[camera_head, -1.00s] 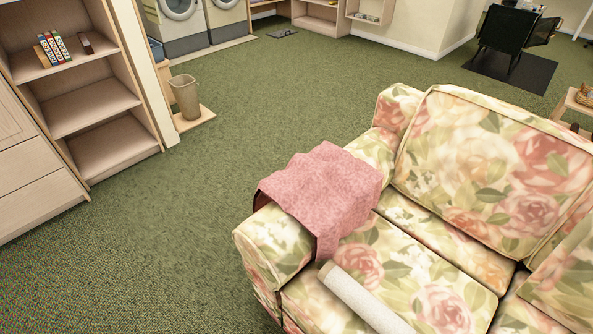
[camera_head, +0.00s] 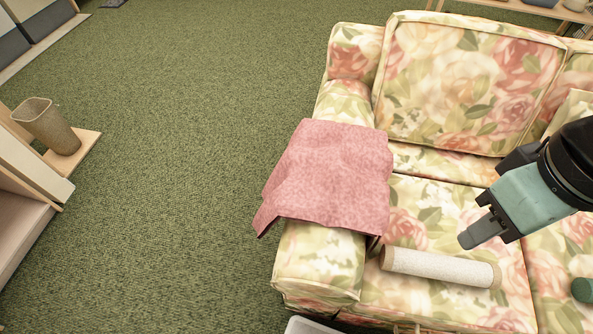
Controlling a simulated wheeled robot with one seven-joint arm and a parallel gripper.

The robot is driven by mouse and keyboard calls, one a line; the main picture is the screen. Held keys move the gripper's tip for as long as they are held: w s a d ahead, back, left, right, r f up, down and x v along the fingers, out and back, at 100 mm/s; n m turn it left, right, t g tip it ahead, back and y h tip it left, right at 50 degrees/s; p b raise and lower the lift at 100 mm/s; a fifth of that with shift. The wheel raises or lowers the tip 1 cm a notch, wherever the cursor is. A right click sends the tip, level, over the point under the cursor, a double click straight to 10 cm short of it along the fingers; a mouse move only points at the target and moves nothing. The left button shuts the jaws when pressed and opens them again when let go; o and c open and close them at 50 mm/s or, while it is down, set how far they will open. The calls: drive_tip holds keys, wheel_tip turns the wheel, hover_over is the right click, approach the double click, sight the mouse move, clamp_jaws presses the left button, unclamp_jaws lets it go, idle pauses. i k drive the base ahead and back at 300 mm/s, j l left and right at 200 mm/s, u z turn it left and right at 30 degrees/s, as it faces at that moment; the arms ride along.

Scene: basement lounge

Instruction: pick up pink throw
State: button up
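The pink throw (camera_head: 330,175) is draped over the left arm of the floral sofa (camera_head: 465,85). One edge hangs down on the outer side and another lies toward the seat. My gripper (camera_head: 478,236) is above the sofa seat, to the right of the throw and apart from it. Its tip points down and left. Only one grey finger shows clearly, so I cannot tell whether it is open or shut. No object shows in it.
A white roll (camera_head: 440,267) lies on the seat below my gripper. A dark green object (camera_head: 583,290) is at the right edge. A waste bin (camera_head: 48,125) stands at the left. Green carpet (camera_head: 180,190) is clear left of the sofa.

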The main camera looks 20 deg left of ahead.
sight(329, 173)
drive_tip(key=k+j+z, duration=0.1)
drive_tip(key=j, duration=0.85)
drive_tip(key=j+z, duration=0.3)
drive_tip(key=k+j+z, duration=0.25)
drive_tip(key=j, duration=0.2)
drive_tip(key=j+z, duration=0.45)
drive_tip(key=k+j+z, duration=0.15)
drive_tip(key=z, duration=0.3)
drive_tip(key=k+j+z, duration=0.2)
drive_tip(key=j+z, duration=0.25)
drive_tip(key=l, duration=0.1)
